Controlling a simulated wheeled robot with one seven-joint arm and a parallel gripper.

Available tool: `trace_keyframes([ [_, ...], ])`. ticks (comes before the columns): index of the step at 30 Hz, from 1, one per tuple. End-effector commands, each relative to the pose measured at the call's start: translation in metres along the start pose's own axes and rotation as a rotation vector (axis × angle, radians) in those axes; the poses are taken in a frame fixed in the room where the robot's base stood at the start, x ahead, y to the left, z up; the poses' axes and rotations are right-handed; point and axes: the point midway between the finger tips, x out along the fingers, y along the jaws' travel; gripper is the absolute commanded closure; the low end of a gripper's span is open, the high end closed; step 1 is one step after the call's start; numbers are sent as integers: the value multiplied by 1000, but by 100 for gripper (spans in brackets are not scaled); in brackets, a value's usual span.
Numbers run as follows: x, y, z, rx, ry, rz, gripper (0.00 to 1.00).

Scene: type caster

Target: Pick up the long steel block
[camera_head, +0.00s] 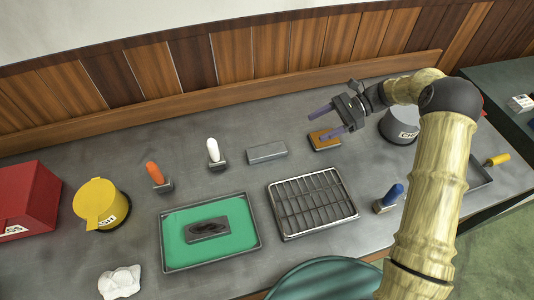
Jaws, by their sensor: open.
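The long steel block (267,153) is a plain grey bar lying flat on the grey bench, just right of the picture's middle. Nothing covers it. My gripper (320,125) is open, with its two purple fingers pointing left and apart from each other. It is to the upper right of the steel block, and nothing shows between the fingers. A gap separates the fingertips from the block. The gripper appears raised above the bench, but its exact height is hard to tell.
An orange-brown block (325,140) lies near my fingertips. A white-handled stamp (214,154) stands left of the steel block. A wire rack tray (287,234) and a green-lined tray (252,241) lie in front. A grey round container (385,128) stands right. A wooden wall runs behind.

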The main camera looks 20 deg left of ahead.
Motion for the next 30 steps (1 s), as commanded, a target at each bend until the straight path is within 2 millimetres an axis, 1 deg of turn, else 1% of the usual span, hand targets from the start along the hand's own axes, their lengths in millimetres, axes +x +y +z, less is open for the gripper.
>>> trace_keyframes([
  [8, 0, 0, 0, -1, 2, 0, 34],
  [11, 6, 0, 1, -1, 2, 1, 34],
  [14, 19, 1, 2, 0, 2, 2, 34],
  [27, 97, 1, 2, 1, 3, 3, 34],
  [30, 112, 1, 1, -1, 3, 2, 34],
])
